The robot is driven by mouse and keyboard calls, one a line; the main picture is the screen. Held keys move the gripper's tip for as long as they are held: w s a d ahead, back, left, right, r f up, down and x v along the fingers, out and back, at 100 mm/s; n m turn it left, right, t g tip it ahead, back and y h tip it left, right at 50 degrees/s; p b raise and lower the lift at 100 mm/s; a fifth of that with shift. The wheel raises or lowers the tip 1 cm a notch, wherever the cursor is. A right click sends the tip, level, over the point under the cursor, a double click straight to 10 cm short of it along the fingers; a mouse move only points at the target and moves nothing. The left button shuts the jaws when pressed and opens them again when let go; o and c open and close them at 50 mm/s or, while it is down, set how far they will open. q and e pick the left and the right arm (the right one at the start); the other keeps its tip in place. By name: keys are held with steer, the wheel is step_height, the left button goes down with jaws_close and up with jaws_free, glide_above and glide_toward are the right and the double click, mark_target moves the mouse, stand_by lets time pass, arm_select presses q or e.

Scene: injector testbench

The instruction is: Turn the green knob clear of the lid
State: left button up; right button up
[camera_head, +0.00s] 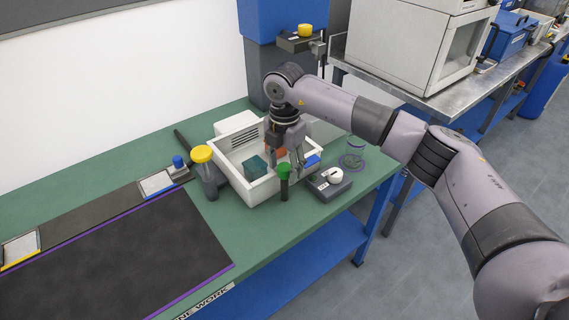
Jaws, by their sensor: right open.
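The green knob (285,168) tops a short dark post at the front wall of a white open-topped box (262,193). My right gripper (286,156) points down from above, over the box, just behind and above the knob. Its fingers are apart and hold nothing that I can see. I cannot tell whether a finger touches the knob. A white slatted panel (237,123) stands at the back of the box; I cannot tell whether it is the lid. My left gripper is out of view.
A dark green block (255,167) and a blue piece (312,160) are at the box. A yellow knob (202,154) on a dark post stands left. A grey device (329,184) and a clear jar (354,152) stand right. A dark mat (120,255) covers the front left.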

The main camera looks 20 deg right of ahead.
steer(key=c, duration=1.1)
steer(key=shift+c, duration=0.2)
steer(key=n+b, duration=0.2)
steer(key=n, duration=0.1)
steer(key=shift+f+n, duration=0.1)
steer(key=shift+n, duration=0.3)
steer(key=n+b, duration=0.2)
steer(key=n, duration=0.3)
steer(key=n+b, duration=0.1)
steer(key=n, duration=0.3)
steer(key=shift+n, duration=0.4)
steer(key=shift+n+b, duration=0.55)
steer(key=shift+n, duration=1.65)
